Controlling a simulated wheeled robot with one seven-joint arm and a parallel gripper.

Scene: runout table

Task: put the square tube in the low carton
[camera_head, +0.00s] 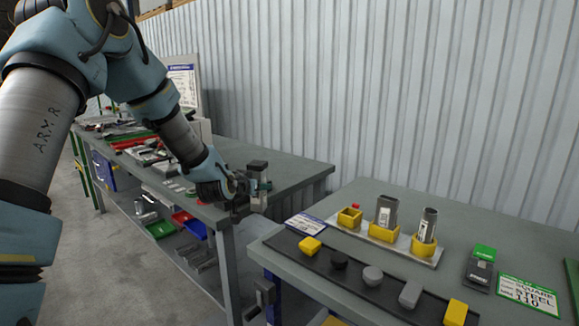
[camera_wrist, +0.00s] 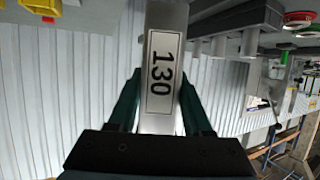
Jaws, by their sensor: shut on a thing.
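My gripper (camera_head: 257,196) is shut on a grey square tube (camera_head: 257,168) and holds it upright, in front of the left bench in the head view. In the wrist view the held tube (camera_wrist: 165,18) stands between the two green fingers of my gripper (camera_wrist: 161,95), with a white "130" label facing the camera. Another grey square-looking tube (camera_head: 387,211) stands in a yellow holder on the right table. A round tube (camera_head: 429,222) stands in the holder beside it. I cannot make out a low carton in either view.
The right table (camera_head: 462,222) carries an empty yellow holder (camera_head: 349,218), a dark strip with yellow and grey pieces, a green-and-dark box (camera_head: 481,262) and a green "SQUARE STEEL 110" card (camera_head: 527,294). The left bench (camera_head: 285,168) is cluttered farther back. A gap separates the tables.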

